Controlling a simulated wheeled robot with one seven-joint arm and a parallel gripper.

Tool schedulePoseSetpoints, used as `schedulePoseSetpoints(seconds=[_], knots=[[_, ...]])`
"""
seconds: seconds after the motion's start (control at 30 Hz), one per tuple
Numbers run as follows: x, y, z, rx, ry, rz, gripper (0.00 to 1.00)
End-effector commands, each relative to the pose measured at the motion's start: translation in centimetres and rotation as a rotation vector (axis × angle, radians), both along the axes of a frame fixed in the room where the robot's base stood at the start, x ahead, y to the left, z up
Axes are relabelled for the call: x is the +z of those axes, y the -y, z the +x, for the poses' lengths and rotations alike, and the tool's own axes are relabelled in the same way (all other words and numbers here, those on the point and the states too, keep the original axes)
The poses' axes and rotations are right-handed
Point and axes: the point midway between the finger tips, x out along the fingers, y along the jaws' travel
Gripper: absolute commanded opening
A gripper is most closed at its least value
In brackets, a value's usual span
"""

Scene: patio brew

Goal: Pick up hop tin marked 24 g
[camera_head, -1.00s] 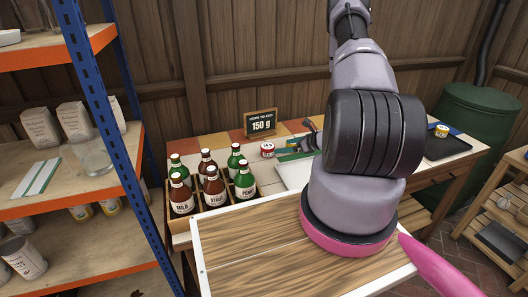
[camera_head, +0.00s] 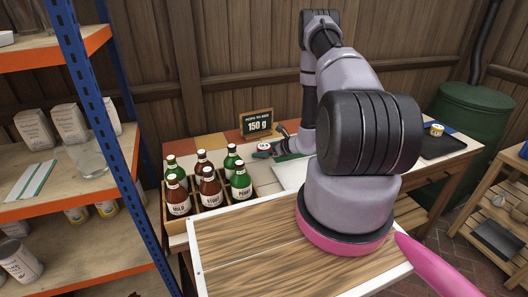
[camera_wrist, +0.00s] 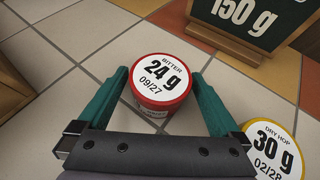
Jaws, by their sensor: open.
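The hop tin marked 24 g (camera_wrist: 162,82) is a small red tin with a white lid reading "BITTER 24 g 09/27". It stands upright on the tiled tabletop. My gripper (camera_wrist: 163,88) is open, with its teal fingers on either side of the tin in the wrist view; I cannot tell whether they touch it. In the head view the tin (camera_head: 264,147) is small, near the back of the table, with my gripper (camera_head: 268,152) beside it.
A yellow tin marked 30 g (camera_wrist: 273,150) stands close to my right finger. The 150 g sign (camera_head: 257,123) stands behind the tins. A wooden crate of bottles (camera_head: 209,217) is at left.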

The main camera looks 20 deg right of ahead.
Motion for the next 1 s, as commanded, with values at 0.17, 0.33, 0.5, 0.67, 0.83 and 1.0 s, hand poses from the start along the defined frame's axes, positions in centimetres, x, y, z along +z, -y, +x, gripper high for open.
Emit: schedulePoseSetpoints(seconds=[0.17,0.33,0.5,0.67,0.83,1.0], knots=[[0.0,0.0,0.0,0.000,0.000,0.000,0.62],[0.0,0.0,0.0,0.000,0.000,0.000,0.23],[0.1,0.0,0.0,0.000,0.000,0.000,0.23],[1.0,0.0,0.0,0.000,0.001,0.000,0.23],[3.8,0.0,0.0,0.001,0.002,-0.001,0.23],[7.3,0.0,0.0,0.001,0.003,-0.002,0.23]])
